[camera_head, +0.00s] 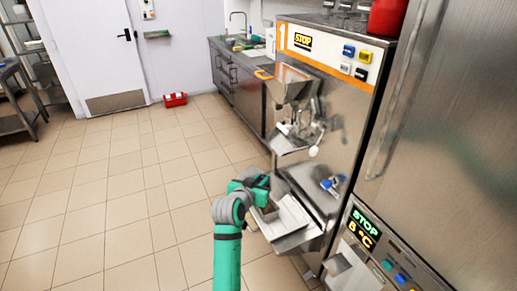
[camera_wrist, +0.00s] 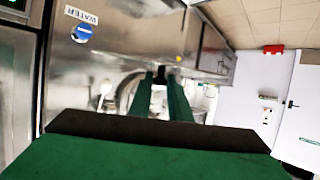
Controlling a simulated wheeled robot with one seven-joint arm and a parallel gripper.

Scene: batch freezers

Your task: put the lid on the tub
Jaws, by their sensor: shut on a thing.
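My gripper (camera_head: 260,188) is at the front of the batch freezer, above its low front shelf. In the wrist view the two green fingers (camera_wrist: 163,82) are close together, with a small dark piece between their tips. I take it for part of the lid, but its full shape is hidden. A pale, box-like thing (camera_head: 293,216) with a brownish part beside it lies on the shelf just below and right of my gripper. It looks like the tub, partly hidden by my arm; I cannot tell whether anything covers it.
The steel batch freezer (camera_head: 330,125) has a hopper (camera_head: 293,84) and a spout over the shelf (camera_head: 296,241). A second steel machine (camera_head: 440,130) stands close at right. A red box (camera_head: 175,99) lies on the floor by the door.

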